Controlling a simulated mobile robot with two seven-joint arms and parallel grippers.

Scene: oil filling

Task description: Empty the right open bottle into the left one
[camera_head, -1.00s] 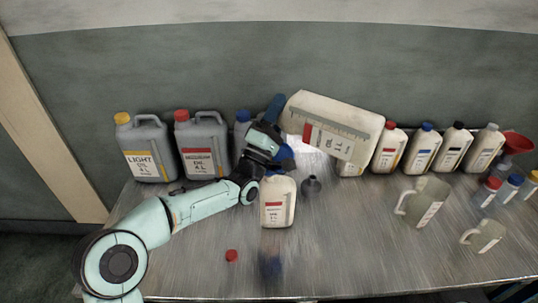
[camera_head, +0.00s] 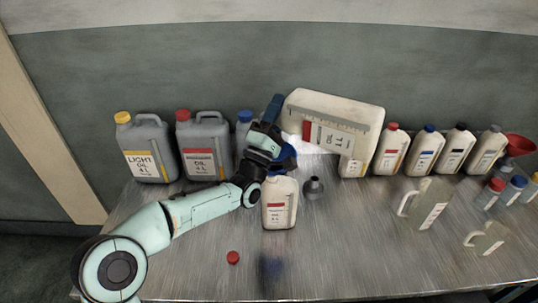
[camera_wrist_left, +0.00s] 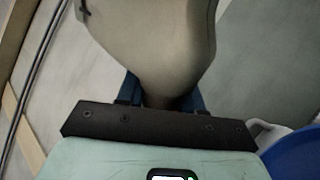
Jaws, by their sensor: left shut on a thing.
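My left gripper (camera_head: 283,152) reaches in from the left and is shut on a tilted cream oil bottle (camera_head: 350,113), held above the table and lying almost on its side. In the left wrist view the bottle (camera_wrist_left: 155,45) narrows down between the blue fingers. Its mouth is hidden. Another cream bottle with a red-marked label (camera_head: 280,203) stands upright on the table just below the gripper. Its top is partly covered by the gripper, so I cannot tell whether the two bottles touch or whether oil flows. My right gripper is not in view.
A dark grey funnel (camera_head: 313,187) stands right of the upright bottle. A red cap (camera_head: 233,257) lies in front. Grey canisters (camera_head: 149,150) stand at the back left. Capped bottles (camera_head: 423,153), jugs (camera_head: 428,203) and a red funnel (camera_head: 519,145) are at the right. The front middle is mostly clear.

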